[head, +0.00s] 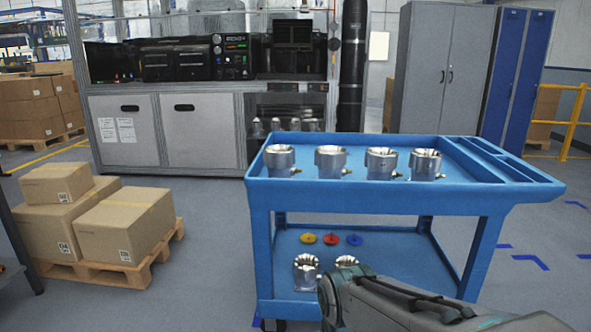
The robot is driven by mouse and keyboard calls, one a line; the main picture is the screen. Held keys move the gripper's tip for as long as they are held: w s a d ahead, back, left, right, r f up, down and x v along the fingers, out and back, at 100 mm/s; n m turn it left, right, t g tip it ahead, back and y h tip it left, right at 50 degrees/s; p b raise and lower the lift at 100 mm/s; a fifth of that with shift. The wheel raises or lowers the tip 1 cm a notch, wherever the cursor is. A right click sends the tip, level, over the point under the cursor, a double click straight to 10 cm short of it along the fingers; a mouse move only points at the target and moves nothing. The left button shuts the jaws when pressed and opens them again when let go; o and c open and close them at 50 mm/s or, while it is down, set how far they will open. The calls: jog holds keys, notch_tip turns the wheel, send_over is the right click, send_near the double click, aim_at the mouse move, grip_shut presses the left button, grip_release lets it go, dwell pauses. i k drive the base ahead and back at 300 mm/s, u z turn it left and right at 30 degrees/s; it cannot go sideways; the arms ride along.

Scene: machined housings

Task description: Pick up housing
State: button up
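Several shiny metal housings stand upright in a row along the front of the blue cart's top tray (395,189): one at the left (279,160), two in the middle (330,161) (380,162), and one at the right (425,164). Some have a small brass fitting on the right side. Two more housings (306,271) (346,261) stand on the lower shelf; the right one is partly hidden by my arm. My arm enters from the lower right, in front of the cart. My gripper's fingers are not in view.
Yellow, red and blue discs (331,239) lie on the lower shelf. Cardboard boxes on a pallet (150,270) stand on the floor at left. Behind the cart is a workstation (165,130) with more housings in it. Grey (440,70) and blue lockers (515,80) stand back right.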

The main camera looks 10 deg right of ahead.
aim_at(331, 161)
jog(key=u, duration=0.5)
jog(key=k, duration=0.6)
jog(key=u, duration=0.6)
jog(key=i, duration=1.15)
jog(key=z, duration=0.75)
jog(key=i, duration=0.85)
jog(key=z, duration=0.9)
